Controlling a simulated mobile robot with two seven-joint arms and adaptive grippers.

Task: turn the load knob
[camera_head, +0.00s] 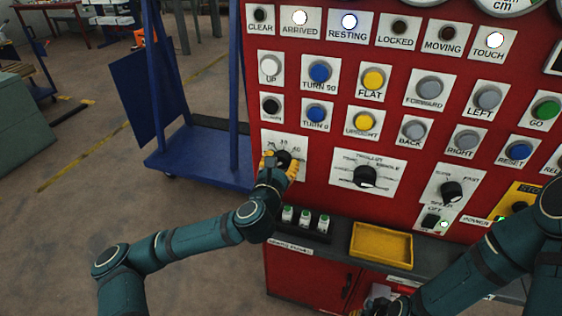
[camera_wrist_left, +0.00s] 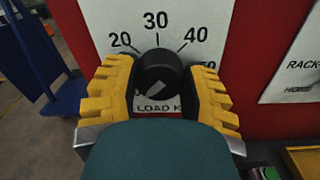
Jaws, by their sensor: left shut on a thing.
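The load knob (camera_head: 284,158) is a black round knob on a white plate at the lower left of the red panel. In the left wrist view the knob (camera_wrist_left: 160,70) sits below the numbers 20, 30 and 40, with a pale mark on its lower face. I cannot tell which number it points to. My left gripper (camera_head: 279,165) has its yellow fingers on either side of the knob, shut on it. The fingers (camera_wrist_left: 160,85) partly cover the plate's lower numbers and label. My right arm comes in at the lower right; its gripper is at the bottom edge, unclear.
A selector knob (camera_head: 365,176) and a speed knob (camera_head: 451,192) are to the right on the panel. Rows of buttons are above. A yellow tray (camera_head: 382,245) and several small green-and-white items (camera_head: 305,218) are on the ledge below. A blue cart (camera_head: 200,160) stands left.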

